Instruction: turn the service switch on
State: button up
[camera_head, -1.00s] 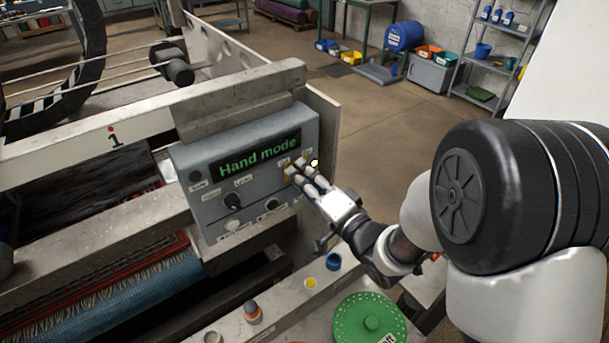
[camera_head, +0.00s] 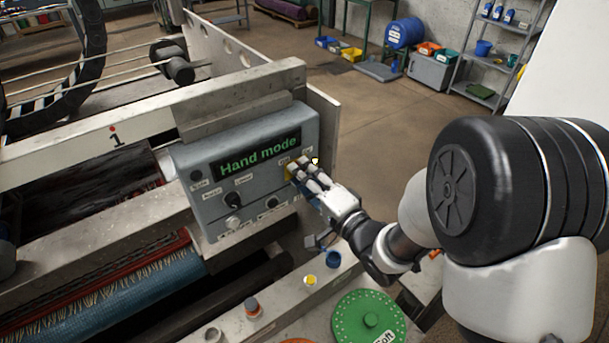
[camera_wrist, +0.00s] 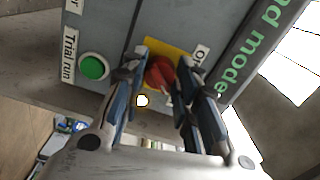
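The service switch (camera_wrist: 160,73) is a red knob on a yellow plate, with an "On" label beside it in the wrist view. In the head view its yellow plate (camera_head: 289,173) shows at the right of the grey control panel (camera_head: 213,178), and the knob is mostly hidden behind my fingers. My gripper (camera_wrist: 163,62) reaches the panel with one finger on either side of the red knob. The fingers stand apart and very near the knob; I cannot tell whether either one touches it. The panel display (camera_head: 258,153) reads "Hand mode".
A green "Trial run" button (camera_wrist: 93,67) sits close beside my left finger in the wrist view. A black knob (camera_head: 234,200) is lower on the panel.

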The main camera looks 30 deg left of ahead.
jog(key=o, duration=0.5)
jog(key=v, duration=1.2)
